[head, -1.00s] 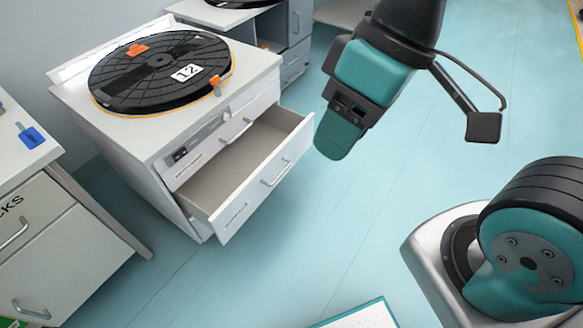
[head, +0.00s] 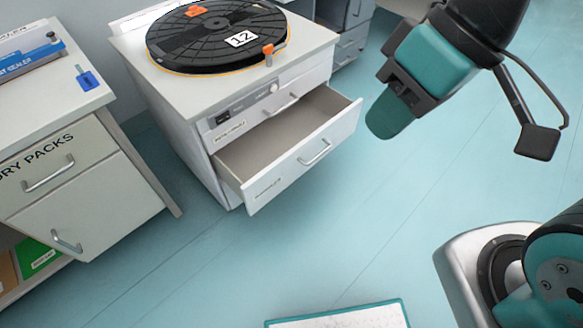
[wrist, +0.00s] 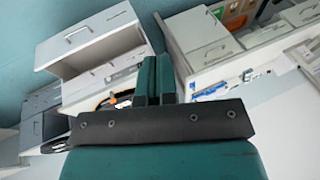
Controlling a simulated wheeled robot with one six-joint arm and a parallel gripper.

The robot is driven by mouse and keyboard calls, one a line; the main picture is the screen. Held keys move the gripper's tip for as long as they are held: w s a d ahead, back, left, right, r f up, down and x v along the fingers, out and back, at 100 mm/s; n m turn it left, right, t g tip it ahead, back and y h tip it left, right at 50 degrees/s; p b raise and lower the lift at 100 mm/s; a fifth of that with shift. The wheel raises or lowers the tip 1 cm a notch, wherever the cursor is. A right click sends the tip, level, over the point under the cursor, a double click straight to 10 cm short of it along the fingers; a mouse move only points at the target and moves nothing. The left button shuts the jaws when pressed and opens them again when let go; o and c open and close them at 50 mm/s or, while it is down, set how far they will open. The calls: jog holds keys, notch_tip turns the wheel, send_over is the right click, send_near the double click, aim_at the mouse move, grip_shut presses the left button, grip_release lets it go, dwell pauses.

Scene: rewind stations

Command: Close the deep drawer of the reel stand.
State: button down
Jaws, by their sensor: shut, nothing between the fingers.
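The white reel stand (head: 190,130) stands at the upper middle of the head view, with a black reel marked 12 (head: 215,40) on its top. Its deep drawer (head: 300,160) is pulled well out and looks empty inside. The shallow drawer (head: 262,108) above it is shut. In the head view my gripper (head: 384,124) is to the right of the open drawer's front, apart from it, shut and empty. In the wrist view the shut teal fingers (wrist: 154,78) point toward the stand, and the open drawer (wrist: 90,40) shows at upper left.
A cabinet labelled "DRY PACKS" (head: 70,190) stands left of the stand, with a blue tag (head: 88,79) on its top. Another grey drawer unit (head: 350,38) is behind. A white, teal-edged panel (head: 340,316) lies at the bottom. The floor before the drawer is clear.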

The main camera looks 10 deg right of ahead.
jog(key=w+a+f+m+t+y+b, duration=0.1)
jog(key=w+a+f+m+y+b, duration=0.15)
jog(key=f+b, duration=0.75)
jog(key=w+a+f+m+t+y+b, duration=0.1)
jog(key=w+a+f+t+b, duration=0.2)
jog(key=f+b, duration=0.75)
jog(key=m+t+y+b, duration=0.2)
jog(key=m+t+b, duration=1)
jog(key=b, duration=2.6)
send_near(271, 170)
jog(key=w+a+p, duration=0.1)
jog(key=w, duration=0.1)
jog(key=w+a+m+g+p, duration=0.1)
jog(key=w+p, duration=0.1)
jog(key=w+a+r+m+p, duration=0.1)
jog(key=w+a, duration=0.1)
jog(key=shift+w+g+p, duration=0.2)
jog(key=shift+g+p, duration=0.1)
jog(key=shift+g, duration=0.1)
jog(key=shift+d, duration=0.1)
